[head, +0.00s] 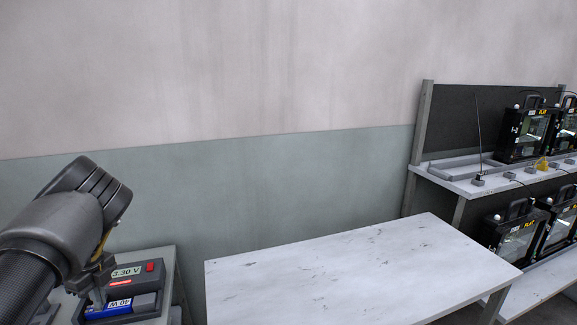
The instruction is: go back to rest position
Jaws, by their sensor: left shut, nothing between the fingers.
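My left arm comes in at the lower left, and my left gripper (99,292) points down, its fingers shut with nothing between them. It is partly hidden by my own arm. The gripper overlaps a dark grey device (136,274) with a display reading 3.30 V and a red button. A blue item (118,307) with a white label lies in front of the display unit, close to the fingertips. I cannot tell whether the fingers touch it. My right gripper is not in view.
A white scuffed table (360,272) stands bare at the centre. At right, a two-level bench (470,180) holds several black floodlight housings (519,135) and a grey tray (462,168). The device rests on a grey side table (160,254). A plain wall stands behind.

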